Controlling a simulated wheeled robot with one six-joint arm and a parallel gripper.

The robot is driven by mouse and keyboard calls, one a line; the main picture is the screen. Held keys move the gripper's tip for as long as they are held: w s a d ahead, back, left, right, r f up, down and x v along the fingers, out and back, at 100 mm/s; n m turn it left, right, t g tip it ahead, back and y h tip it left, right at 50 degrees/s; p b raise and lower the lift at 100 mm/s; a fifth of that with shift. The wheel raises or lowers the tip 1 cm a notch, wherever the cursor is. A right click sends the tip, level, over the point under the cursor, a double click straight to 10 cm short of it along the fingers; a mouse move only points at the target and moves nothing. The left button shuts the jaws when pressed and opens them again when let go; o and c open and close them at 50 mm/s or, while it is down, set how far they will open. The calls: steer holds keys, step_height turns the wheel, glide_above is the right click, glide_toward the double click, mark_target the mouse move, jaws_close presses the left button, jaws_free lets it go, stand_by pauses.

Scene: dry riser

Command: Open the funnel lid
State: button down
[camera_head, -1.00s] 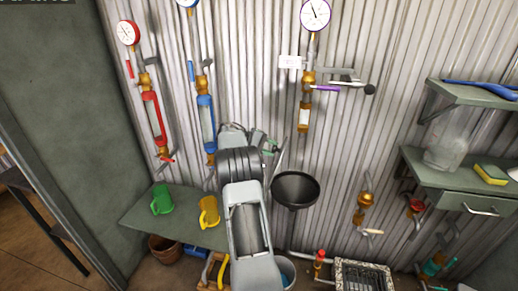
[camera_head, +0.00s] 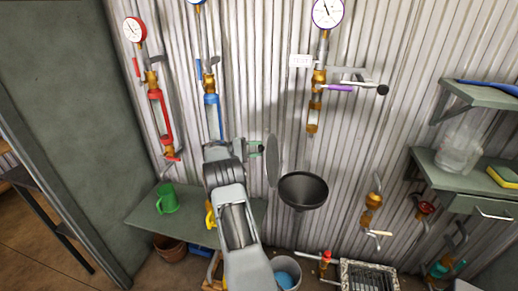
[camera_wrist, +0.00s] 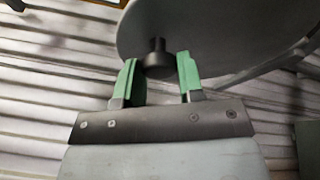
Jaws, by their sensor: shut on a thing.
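The black funnel (camera_head: 304,191) stands at the middle right of the head view, with its dark bowl uncovered. Its grey round lid (camera_head: 272,158) stands nearly upright above the funnel's left rim. My gripper (camera_head: 258,148) is left of the lid, with green fingers. In the wrist view, my gripper (camera_wrist: 157,66) is shut on the lid's dark knob (camera_wrist: 156,50), with a finger on each side. The lid's underside (camera_wrist: 205,25) or outer face fills the top of that view; I cannot tell its hinge.
A purple-handled valve (camera_head: 340,88) is on the pipe above the funnel. A green mug (camera_head: 167,198) stands on the table (camera_head: 145,217) at left. A bucket (camera_head: 287,274) is on the floor below. Shelves (camera_head: 440,160) hold a glass jar at right.

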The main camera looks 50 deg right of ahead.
steer(key=shift+w, duration=0.15)
steer(key=c, duration=0.8)
jaws_free()
steer(key=shift+o, duration=0.2)
steer(key=shift+a, duration=0.1)
steer(key=b+v, duration=0.1)
steer(key=v, duration=1.2)
steer(key=shift+w+a, duration=0.2)
steer(key=shift+w, duration=0.1)
